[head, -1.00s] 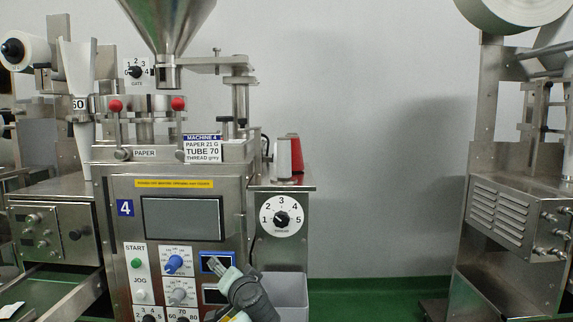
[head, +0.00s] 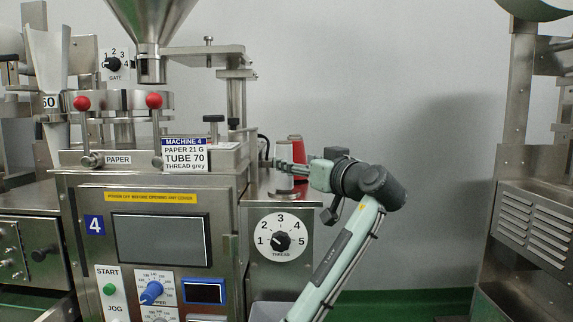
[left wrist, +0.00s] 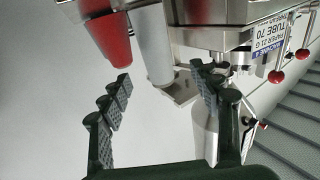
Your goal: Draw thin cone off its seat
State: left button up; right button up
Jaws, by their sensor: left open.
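A pale grey cone (head: 284,184) stands upright on the steel side shelf of machine 4. A red cone (head: 297,150) stands just behind it. Both also show upside down in the left wrist view, the grey cone (left wrist: 153,45) looking slimmer than the red cone (left wrist: 108,38). My left gripper (head: 288,165) reaches in from the right at the height of the grey cone's upper part, hiding some of both cones. In the left wrist view, my left gripper (left wrist: 162,88) is open, and the grey cone's narrow tip points in between the fingertips. Contact is not clear.
The thread dial (head: 280,238) is on the panel below the shelf (head: 308,197). The machine 4 label (head: 185,155) and a steel hopper (head: 146,30) are to the left. Bare wall lies right of the shelf, and another machine (head: 525,220) stands at far right.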

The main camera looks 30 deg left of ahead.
aim_at(289, 155)
pick_arm(q)
jog(key=shift+w, duration=0.4)
jog(key=shift+w+a+r, duration=0.1)
jog(key=shift+w, duration=0.05)
jog(key=x, duration=0.2)
jog(key=p+x, duration=0.1)
jog(key=x, duration=0.1)
jog(key=r+x, duration=0.1)
jog(key=x, duration=0.1)
jog(key=shift+s+a, duration=0.3)
jog(key=shift+w+a+f+p, duration=0.15)
jog(key=shift+w+a+p, duration=0.1)
jog(key=shift+a+p, duration=0.05)
pick_arm(e)
notch_tip(289, 155, down, 4)
jog(key=shift+w+r, duration=0.1)
jog(key=shift+w, duration=0.05)
pick_arm(q)
jog(key=c, duration=1.3)
